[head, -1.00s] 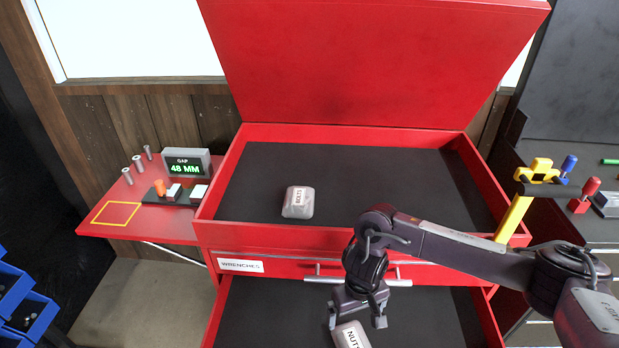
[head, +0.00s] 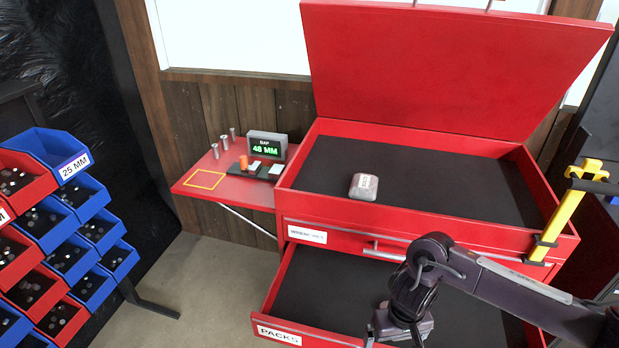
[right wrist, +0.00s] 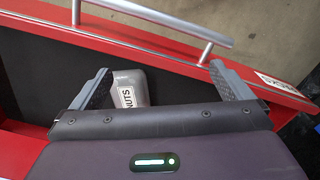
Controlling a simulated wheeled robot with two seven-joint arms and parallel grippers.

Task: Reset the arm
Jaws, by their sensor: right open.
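My right gripper (head: 397,338) is low over the open lower drawer (head: 330,290) of the red cart. In the right wrist view its two fingers (right wrist: 165,88) are spread wide. A grey pack labelled NUTS (right wrist: 131,92) lies on the drawer's black liner between the fingers, nearer the left one. I cannot tell whether a finger touches it. In the head view that pack is hidden. A grey pack labelled BOLTS (head: 364,186) lies in the open top tray (head: 300,168). My left gripper is not in view.
The drawer handle (right wrist: 160,15) and red front wall run close beyond the fingers. A red side shelf (head: 188,184) holds a display (head: 267,146) reading 48 MM. Blue and red bins (head: 75,190) stand at the left. Floor between bins and cart is clear.

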